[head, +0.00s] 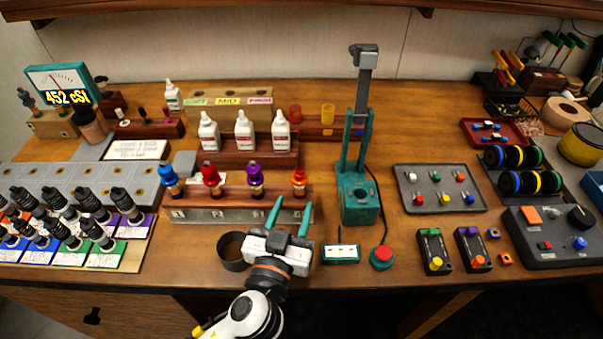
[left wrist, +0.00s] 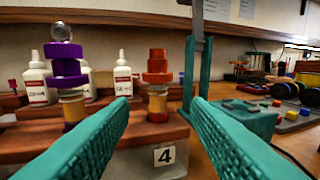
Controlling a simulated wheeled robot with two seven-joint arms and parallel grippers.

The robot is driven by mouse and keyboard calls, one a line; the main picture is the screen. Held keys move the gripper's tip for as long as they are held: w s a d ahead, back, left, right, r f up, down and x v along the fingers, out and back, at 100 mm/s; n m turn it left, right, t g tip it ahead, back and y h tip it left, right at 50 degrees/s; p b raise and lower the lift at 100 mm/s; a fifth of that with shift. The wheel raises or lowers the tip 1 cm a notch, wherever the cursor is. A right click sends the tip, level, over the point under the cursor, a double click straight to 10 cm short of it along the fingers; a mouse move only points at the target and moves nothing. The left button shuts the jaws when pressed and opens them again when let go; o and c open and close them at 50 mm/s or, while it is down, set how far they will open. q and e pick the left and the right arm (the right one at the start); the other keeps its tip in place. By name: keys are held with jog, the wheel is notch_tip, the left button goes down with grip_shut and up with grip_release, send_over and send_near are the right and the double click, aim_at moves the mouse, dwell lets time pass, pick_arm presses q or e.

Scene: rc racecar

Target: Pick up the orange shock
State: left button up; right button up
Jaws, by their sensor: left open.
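The orange shock (head: 299,181) stands upright at the right end of the wooden rack, above the tag numbered 4. It also shows in the left wrist view (left wrist: 157,85), between and beyond my fingers. My left gripper (head: 290,216) is open and empty, just in front of the rack, with its teal fingers pointing toward the orange shock without touching it. The wooden rack (head: 235,198) also holds a purple shock (head: 255,178), a red shock (head: 211,180) and a blue shock (head: 170,180), to the left of the orange one. My right gripper is in neither view.
A teal press (head: 358,190) stands right of the rack. White bottles (head: 244,133) stand on a wooden block behind it. A dark round cup (head: 232,250) sits left of my left gripper. A red button (head: 381,257) and small teal box (head: 341,253) lie to the right.

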aim_at(298, 187)
pick_arm(q)
jog(key=p+x, duration=0.1)
jog(key=x, duration=0.2)
jog(key=shift+w+r, duration=0.1)
jog(key=shift+w, duration=0.1)
jog(key=shift+w+d, duration=0.1)
jog(key=shift+w, duration=0.2)
jog(key=x, duration=0.1)
jog(key=p+x, duration=0.1)
jog(key=x, duration=0.1)
jog(key=p+x, duration=0.1)
jog(key=shift+w+r, duration=0.2)
jog(key=shift+r, duration=0.05)
jog(key=shift+w+f, duration=0.15)
jog(key=shift+w, duration=0.1)
jog(key=c, duration=0.7)
grip_shut()
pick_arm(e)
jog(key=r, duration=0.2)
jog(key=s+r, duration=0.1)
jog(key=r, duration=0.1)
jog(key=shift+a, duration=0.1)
